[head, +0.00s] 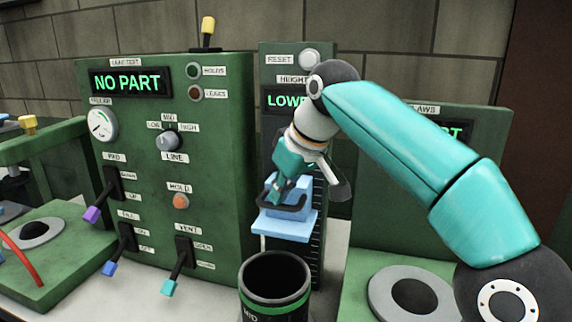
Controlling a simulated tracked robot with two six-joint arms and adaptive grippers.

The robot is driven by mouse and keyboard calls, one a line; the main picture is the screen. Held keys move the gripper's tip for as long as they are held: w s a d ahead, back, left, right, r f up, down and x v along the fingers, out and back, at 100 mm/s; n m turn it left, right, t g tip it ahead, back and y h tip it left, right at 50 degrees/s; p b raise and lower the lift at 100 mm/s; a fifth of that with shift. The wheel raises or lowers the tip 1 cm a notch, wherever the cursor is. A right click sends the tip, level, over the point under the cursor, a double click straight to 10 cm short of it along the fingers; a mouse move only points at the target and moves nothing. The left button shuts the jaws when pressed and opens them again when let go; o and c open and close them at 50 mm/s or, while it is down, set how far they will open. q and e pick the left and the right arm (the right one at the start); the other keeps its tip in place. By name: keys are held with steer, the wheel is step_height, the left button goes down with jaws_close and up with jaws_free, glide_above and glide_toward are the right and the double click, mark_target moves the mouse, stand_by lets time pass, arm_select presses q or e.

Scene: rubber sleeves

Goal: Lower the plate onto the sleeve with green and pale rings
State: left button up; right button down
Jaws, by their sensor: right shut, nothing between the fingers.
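The sleeve (276,302) is black, with green and pale rings around it. It stands upright at the bottom centre, and the frame cuts off its lower part. The light blue plate (286,227) is above and behind the sleeve's open top in the picture, in front of the height column (306,240). A dark handle is on the blue block above the plate. My right gripper (283,192) is at this block and handle, pointing down, with its fingers shut and nothing between them. Whether it touches the handle is unclear. My left gripper is out of view.
The green leak tester (170,220) stands left, its display reading "NO PART", with levers and knobs on its front. The height display (286,100) is partly hidden by my right arm. A grey ring (384,290) lies on the green station at right.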

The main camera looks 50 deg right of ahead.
mark_target(273, 231)
steer(key=shift+f+b, duration=2.35)
steer(key=shift+f, duration=0.75)
steer(key=shift+r, duration=0.1)
step_height(273, 231, up, 8)
steer(key=p, duration=0.8)
steer(key=shift+r, duration=0.1)
